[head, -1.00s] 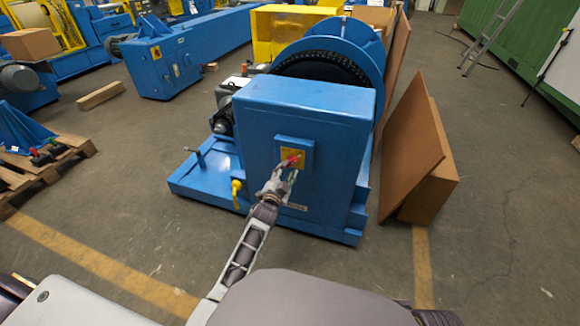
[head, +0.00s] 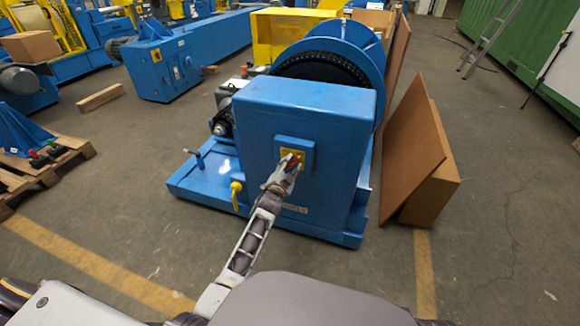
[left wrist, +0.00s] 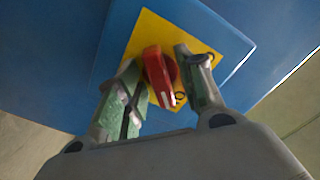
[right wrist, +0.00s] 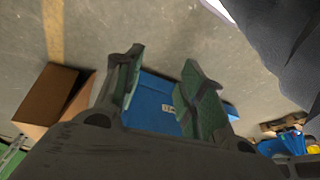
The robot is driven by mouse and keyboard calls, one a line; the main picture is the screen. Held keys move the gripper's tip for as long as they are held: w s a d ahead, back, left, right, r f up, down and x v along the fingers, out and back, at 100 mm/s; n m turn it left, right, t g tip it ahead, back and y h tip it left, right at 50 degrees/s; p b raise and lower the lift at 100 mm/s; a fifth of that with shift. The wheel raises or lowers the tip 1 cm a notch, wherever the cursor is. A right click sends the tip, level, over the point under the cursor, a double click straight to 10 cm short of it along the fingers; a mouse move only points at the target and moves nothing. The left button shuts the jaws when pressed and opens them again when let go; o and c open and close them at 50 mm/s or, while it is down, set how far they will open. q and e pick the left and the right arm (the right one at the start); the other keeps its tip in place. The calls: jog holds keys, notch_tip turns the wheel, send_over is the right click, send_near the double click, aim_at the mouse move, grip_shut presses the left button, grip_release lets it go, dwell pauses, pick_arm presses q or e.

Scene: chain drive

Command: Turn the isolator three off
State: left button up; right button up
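The isolator is a red rotary handle (left wrist: 158,75) on a yellow plate (left wrist: 205,47), fixed to the front of a blue cabinet (head: 306,110). In the left wrist view the handle is slightly tilted, with a white mark at its lower end. My left gripper (left wrist: 160,62) is open, with one finger on either side of the handle; I cannot tell whether either finger touches it. In the head view the left gripper (head: 290,168) covers part of the plate. My right gripper (right wrist: 163,60) is open and empty, away from the cabinet. The cabinet's label is too small to read.
A yellow fitting (head: 237,195) stands left of the cabinet. Brown boards (head: 411,150) lean at its right. A blue machine (head: 163,66) behind left carries another small red-and-yellow switch. Open floor (head: 505,200) lies to the right.

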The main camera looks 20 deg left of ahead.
pick_arm(q)
grip_shut()
